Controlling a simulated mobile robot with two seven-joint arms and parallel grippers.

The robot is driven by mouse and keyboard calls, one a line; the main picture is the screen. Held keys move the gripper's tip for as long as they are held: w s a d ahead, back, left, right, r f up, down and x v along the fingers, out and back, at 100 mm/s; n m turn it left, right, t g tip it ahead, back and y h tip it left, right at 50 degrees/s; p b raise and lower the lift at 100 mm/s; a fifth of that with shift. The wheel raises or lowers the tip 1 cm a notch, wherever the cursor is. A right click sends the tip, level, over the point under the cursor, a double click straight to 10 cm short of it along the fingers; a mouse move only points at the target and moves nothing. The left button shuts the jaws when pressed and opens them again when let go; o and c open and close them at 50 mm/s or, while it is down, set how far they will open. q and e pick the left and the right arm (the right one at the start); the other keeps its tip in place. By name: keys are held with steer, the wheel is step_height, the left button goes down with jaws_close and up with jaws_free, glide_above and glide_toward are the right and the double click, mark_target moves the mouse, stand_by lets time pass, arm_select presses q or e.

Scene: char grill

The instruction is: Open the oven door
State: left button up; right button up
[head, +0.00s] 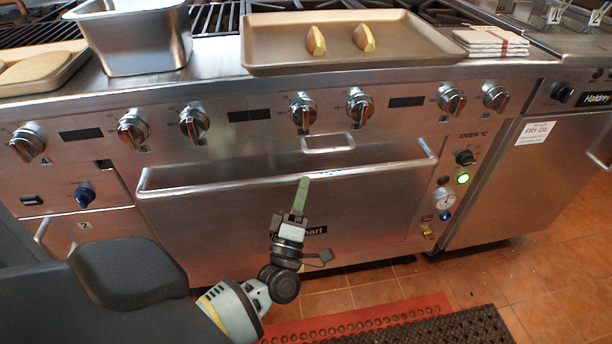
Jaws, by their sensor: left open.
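The oven door (365,205) is a wide steel panel at the middle front of the range, and it looks closed. Its handle (220,184) is a long horizontal bar across the door's top. My left gripper (302,190) is open and points upward in front of the door. Its green fingers are seen edge-on, and their tips overlap the middle of the handle bar in the picture. I cannot tell whether they touch the bar or straddle it. My right gripper is out of view.
Several knobs (303,110) line the panel above the door. A tray (400,55) with two wedge-shaped pieces and a deep steel pan (140,45) stand on top. A fryer cabinet (530,170) is at right. A red mat (350,322) and a dark mat lie on the tiled floor.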

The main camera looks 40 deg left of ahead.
arm_select(q)
steer(key=shift+x, duration=1.8)
jaws_close()
